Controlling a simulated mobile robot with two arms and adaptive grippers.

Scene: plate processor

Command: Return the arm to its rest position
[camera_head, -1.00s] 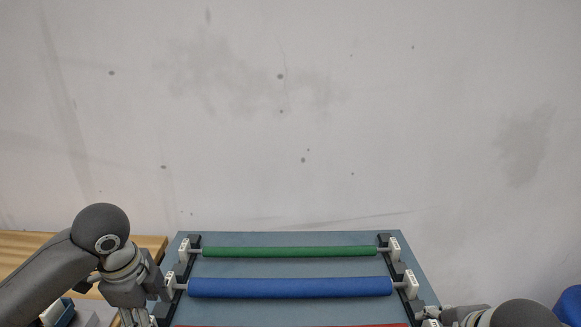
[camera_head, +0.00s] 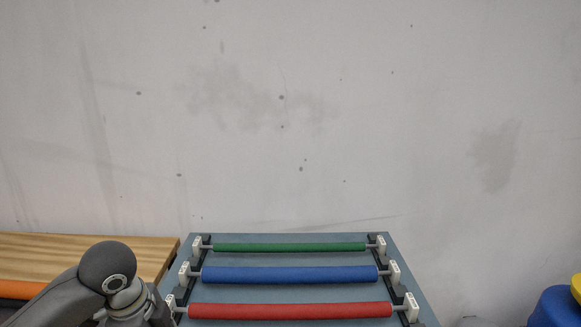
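The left gripper's fingers are below the picture's edge and cannot be seen. My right arm and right gripper are out of view. The plate processor is a blue-grey board carrying a green roller (camera_head: 290,247), a blue roller (camera_head: 290,274) and a red roller (camera_head: 290,310), each held at both ends by white brackets.
A wooden table (camera_head: 110,248) with an orange item (camera_head: 20,289) stands at the left. A blue container (camera_head: 553,308) and a yellow item (camera_head: 577,289) are at the lower right. A bare, stained wall closes off the back.

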